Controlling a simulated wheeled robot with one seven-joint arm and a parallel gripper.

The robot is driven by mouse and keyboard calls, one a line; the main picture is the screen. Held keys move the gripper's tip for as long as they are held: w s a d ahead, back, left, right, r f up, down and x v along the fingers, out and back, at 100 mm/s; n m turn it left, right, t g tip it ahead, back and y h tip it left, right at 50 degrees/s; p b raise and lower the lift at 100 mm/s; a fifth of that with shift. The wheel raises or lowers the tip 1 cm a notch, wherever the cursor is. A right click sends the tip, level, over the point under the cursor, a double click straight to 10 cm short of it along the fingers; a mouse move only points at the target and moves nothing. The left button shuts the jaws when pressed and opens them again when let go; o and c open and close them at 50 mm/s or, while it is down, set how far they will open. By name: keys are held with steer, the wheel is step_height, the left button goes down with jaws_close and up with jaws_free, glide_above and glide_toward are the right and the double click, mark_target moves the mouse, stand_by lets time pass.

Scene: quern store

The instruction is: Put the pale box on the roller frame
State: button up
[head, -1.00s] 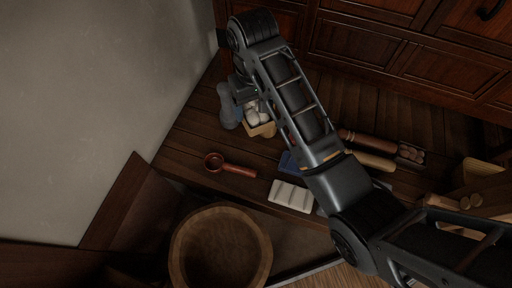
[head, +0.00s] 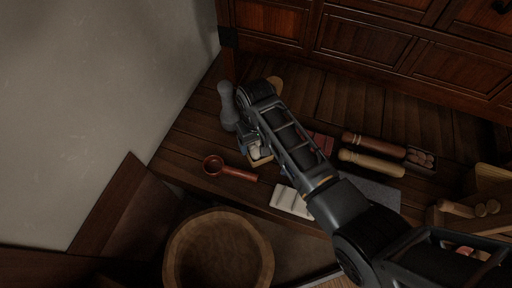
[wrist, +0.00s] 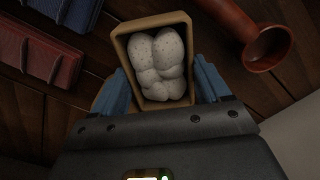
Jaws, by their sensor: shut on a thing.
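The pale box (wrist: 121,50) is a small open box of light wood holding several white speckled lumps. It also shows in the head view (head: 262,162), partly covered by my arm. My gripper (wrist: 165,84) has its blue fingers closed on the box's two sides. I cannot tell how high the box is above the boards. A wooden frame with round roller ends (head: 470,208), which looks like the roller frame, stands at the far right of the head view, away from my gripper.
A red ladle (head: 232,172) lies close to the box. A grey bottle-shaped thing (head: 228,105) stands at left by the wall. A white ridged slab (head: 292,201), two rolling pins (head: 372,163) and a tray of brown lumps (head: 420,159) lie rightward. A round tub (head: 219,222) is below.

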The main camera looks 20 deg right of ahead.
mark_target(256, 149)
steer(key=shift+f+b, duration=0.4)
steer(key=shift+f, duration=1.25)
steer(key=shift+f, duration=0.15)
steer(key=o, duration=1.1)
step_height(256, 149, up, 12)
steer(key=p, duration=0.3)
